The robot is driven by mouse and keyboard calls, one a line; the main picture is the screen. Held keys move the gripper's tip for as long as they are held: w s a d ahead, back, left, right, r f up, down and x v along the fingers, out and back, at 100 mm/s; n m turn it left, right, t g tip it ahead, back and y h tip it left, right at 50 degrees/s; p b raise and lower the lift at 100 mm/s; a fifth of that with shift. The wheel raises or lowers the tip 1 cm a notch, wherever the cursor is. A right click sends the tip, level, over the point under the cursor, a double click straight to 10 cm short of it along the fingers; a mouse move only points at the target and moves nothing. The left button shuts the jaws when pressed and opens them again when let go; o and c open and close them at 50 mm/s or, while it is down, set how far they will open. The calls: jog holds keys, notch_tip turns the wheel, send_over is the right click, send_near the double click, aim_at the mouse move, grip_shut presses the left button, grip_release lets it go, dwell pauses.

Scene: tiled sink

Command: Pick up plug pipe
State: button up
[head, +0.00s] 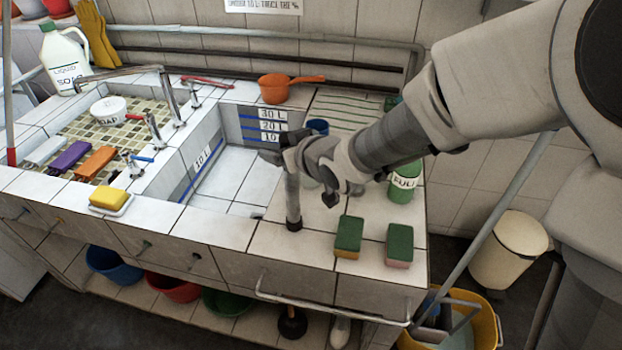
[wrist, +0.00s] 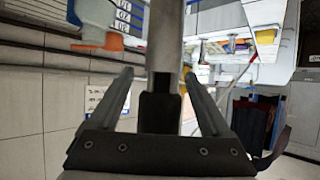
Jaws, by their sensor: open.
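The plug pipe (head: 292,198) is a grey upright tube with a dark foot, standing on the tiled counter beside the right edge of the sink basin. My gripper (head: 283,153) is at its upper end, and the gripper and wrist hide the top of the pipe in the head view. In the wrist view my gripper (wrist: 160,74) has its two fingers spread apart, with the grey pipe (wrist: 166,40) running between them. There are gaps between the pipe and both fingers, so the gripper is open around it.
The sink basin (head: 226,180) lies left of the pipe. Two green sponges (head: 348,234) (head: 399,243) lie to its right near the front edge. A green can (head: 404,182) and blue cup (head: 318,127) stand close to my arm. An orange pan (head: 275,90) is behind.

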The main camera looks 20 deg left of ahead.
grip_shut()
dwell(0.3)
dwell(1.1)
